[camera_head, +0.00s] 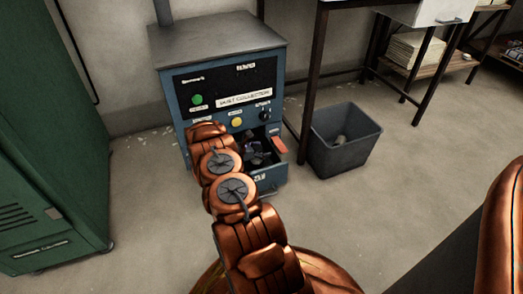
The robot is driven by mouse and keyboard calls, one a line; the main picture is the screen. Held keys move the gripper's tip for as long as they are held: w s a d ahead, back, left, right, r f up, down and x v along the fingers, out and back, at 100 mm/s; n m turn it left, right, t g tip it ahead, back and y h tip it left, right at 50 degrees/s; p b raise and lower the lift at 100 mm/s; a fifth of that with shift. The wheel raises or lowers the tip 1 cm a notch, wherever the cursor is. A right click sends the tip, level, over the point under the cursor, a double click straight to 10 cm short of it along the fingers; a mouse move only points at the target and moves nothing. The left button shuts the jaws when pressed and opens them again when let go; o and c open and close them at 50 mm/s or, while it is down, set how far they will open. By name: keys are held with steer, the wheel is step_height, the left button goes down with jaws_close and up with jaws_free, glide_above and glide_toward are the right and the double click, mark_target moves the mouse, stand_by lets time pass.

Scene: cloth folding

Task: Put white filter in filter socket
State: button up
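A blue dust collection machine (183,128) with a black labelled panel stands against the wall. Low on its front is an open drawer-like recess (268,183); I cannot clearly make out a filter socket in it. My copper arm reaches to this opening. My gripper (258,156) looks like the dark shape at the opening, partly hidden by my arm. Its fingers are too small and dark to tell whether they are open or shut. I cannot make out a white filter at the gripper; it may be hidden.
A grey bin (345,160) with a small pale object (340,140) inside stands right of the machine. A green cabinet (50,130) stands at the left. The floor (140,215) between cabinet and machine is clear.

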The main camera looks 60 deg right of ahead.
stand_by(0.3)
steer(key=shift+a+r, duration=0.1)
steer(key=shift+r, duration=0.15)
steer(key=p+v, duration=0.4)
steer(key=v, duration=0.7)
steer(key=shift+a, duration=0.35)
steer(key=shift+w+r, duration=0.1)
steer(key=shift+w, duration=0.05)
